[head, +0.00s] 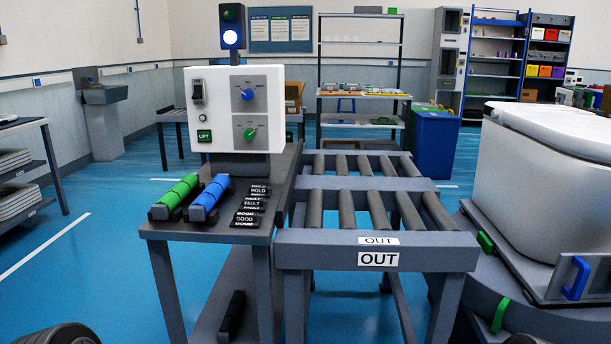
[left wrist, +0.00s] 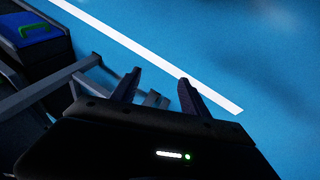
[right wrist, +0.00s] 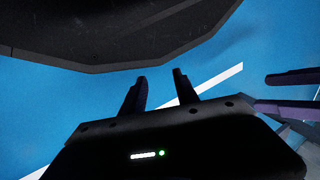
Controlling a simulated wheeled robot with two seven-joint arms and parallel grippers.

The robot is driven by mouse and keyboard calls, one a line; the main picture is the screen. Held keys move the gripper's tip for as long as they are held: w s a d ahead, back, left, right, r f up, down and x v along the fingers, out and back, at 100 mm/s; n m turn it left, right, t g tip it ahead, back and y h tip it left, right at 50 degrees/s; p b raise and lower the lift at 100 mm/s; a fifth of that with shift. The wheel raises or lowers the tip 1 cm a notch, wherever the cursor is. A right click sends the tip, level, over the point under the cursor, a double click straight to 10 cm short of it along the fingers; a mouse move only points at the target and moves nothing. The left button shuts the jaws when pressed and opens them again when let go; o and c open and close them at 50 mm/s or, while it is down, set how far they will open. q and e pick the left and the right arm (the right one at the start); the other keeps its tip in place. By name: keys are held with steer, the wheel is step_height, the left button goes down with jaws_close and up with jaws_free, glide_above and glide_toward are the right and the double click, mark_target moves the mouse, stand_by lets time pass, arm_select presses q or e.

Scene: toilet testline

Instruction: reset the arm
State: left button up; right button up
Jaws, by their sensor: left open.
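My left gripper (left wrist: 160,77) shows in the left wrist view with its two fingers apart and nothing between them. It is over blue floor with a white line. My right gripper (right wrist: 160,75) shows in the right wrist view, also with its fingers apart and empty, over blue floor. Neither gripper shows in the head view. Dark rounded parts at the bottom corners of the head view may be my arms. Two dark finger-like shapes at the right edge of the right wrist view cannot be identified surely.
A grey bench (head: 213,231) holds a control box (head: 220,85), green (head: 178,196) and blue (head: 210,198) handled tools and labelled black blocks (head: 251,205). A roller conveyor (head: 376,238) marked OUT stands beside it. A white toilet-like body (head: 545,180) sits at the right.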

arm_select(q)
steer(key=s+f+g, duration=0.3)
steer(key=s+f, duration=0.2)
steer(key=s, duration=0.6)
step_height(320, 180, up, 27)
steer(key=d+p, duration=0.2)
steer(key=p, duration=2.4)
steer(key=shift+s+f+h, duration=0.15)
steer(key=shift+s+h, duration=0.05)
steer(key=shift+h, duration=0.1)
steer(key=shift+c, duration=0.5)
